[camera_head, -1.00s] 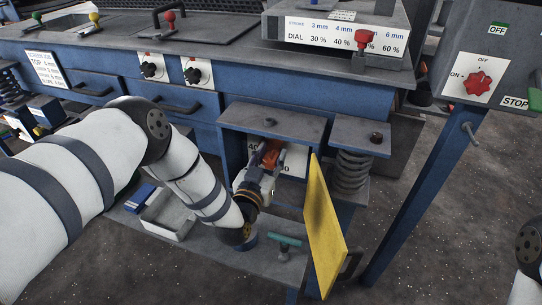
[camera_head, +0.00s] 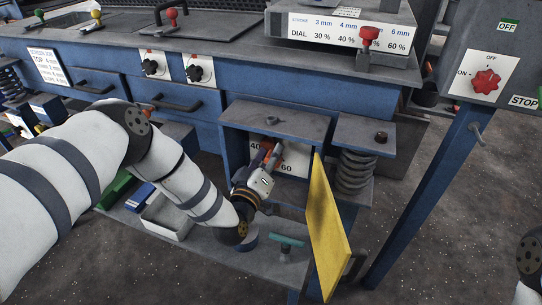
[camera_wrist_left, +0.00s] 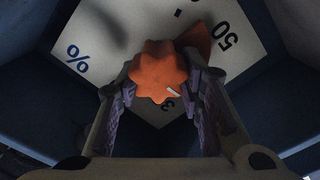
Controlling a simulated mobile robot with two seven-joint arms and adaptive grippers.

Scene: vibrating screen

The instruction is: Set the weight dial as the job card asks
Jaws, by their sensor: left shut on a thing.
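The orange weight dial (camera_wrist_left: 158,72) sits before a white percent scale plate (camera_wrist_left: 110,30) in an open housing. In the left wrist view my left gripper (camera_wrist_left: 163,90) has its fingers on both sides of the dial, shut on it. A small white mark on the dial's lower right is beside a partly hidden digit 3; 50 and % also show. In the head view my left gripper (camera_head: 266,168) reaches into the housing, where 40 and 60 show. The job card (camera_head: 45,65) hangs at the left; its small print is hard to read. My right gripper is out of view.
A yellow door (camera_head: 325,228) stands open right of the housing. A spring (camera_head: 355,172) is beside it. A stroke table (camera_head: 345,32) pairs mm with dial percentages. A tray (camera_head: 168,216) and a teal-handled tool (camera_head: 285,243) rest on the shelf below.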

